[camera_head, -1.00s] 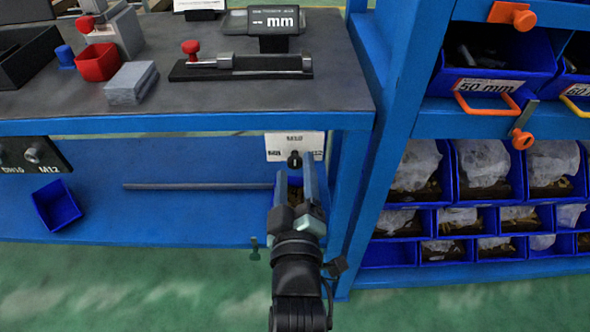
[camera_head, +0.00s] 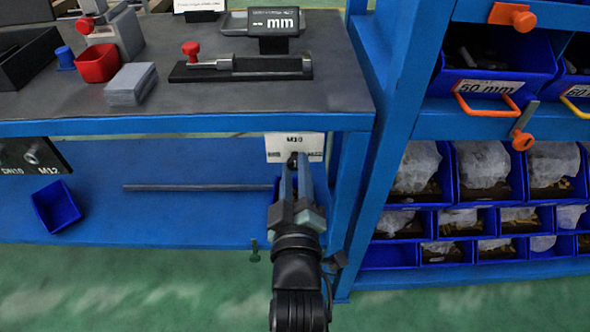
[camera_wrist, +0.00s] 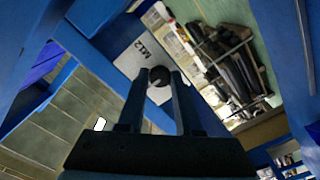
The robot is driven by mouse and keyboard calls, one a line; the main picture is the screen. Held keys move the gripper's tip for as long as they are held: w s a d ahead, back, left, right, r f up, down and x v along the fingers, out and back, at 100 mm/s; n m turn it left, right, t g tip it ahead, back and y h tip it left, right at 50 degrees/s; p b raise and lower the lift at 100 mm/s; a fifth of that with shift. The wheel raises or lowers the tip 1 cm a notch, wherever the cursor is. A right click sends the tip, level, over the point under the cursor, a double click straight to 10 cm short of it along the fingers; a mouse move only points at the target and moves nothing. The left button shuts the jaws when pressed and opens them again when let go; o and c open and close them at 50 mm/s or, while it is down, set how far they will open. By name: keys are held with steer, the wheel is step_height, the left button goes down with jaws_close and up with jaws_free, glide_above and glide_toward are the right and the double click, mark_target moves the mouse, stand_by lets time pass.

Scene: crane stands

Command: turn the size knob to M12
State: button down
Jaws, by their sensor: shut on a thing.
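The size knob is a small dark round knob (camera_wrist: 158,77) on a white label plate (camera_wrist: 138,57) in the wrist view. The plate (camera_head: 312,146) hangs under the front edge of the bench in the head view, with M10 readable at its top; its lower labels are hidden by my fingers. M12 is readable on the plate in the wrist view. My gripper (camera_head: 294,161) points at the plate with its two fingers on either side of the knob, shut on it. A light mark shows on the knob's face, but I cannot tell which size it points to.
The blue bench (camera_head: 190,127) edge lies just above my gripper, and a blue upright (camera_head: 347,200) stands close to its right. A grey rod (camera_head: 195,187) and a blue bin (camera_head: 57,207) are on the lower shelf. Racks of blue bins (camera_head: 480,165) stand at the right.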

steer(key=shift+m, duration=0.3)
steer(key=m+p, duration=0.3)
steer(key=shift+r, duration=0.2)
steer(key=m+p, duration=0.2)
steer(key=m, duration=0.3)
steer(key=shift+p, duration=0.35)
steer(key=m+p, duration=0.2)
steer(key=m, duration=0.2)
steer(key=shift+f+m, duration=0.1)
steer(key=shift+m, duration=0.2)
steer(key=shift+m+p, duration=0.6)
steer(key=shift+m, duration=1)
steer(key=shift+f, duration=0.1)
steer(key=c, duration=0.6)
jaws_free()
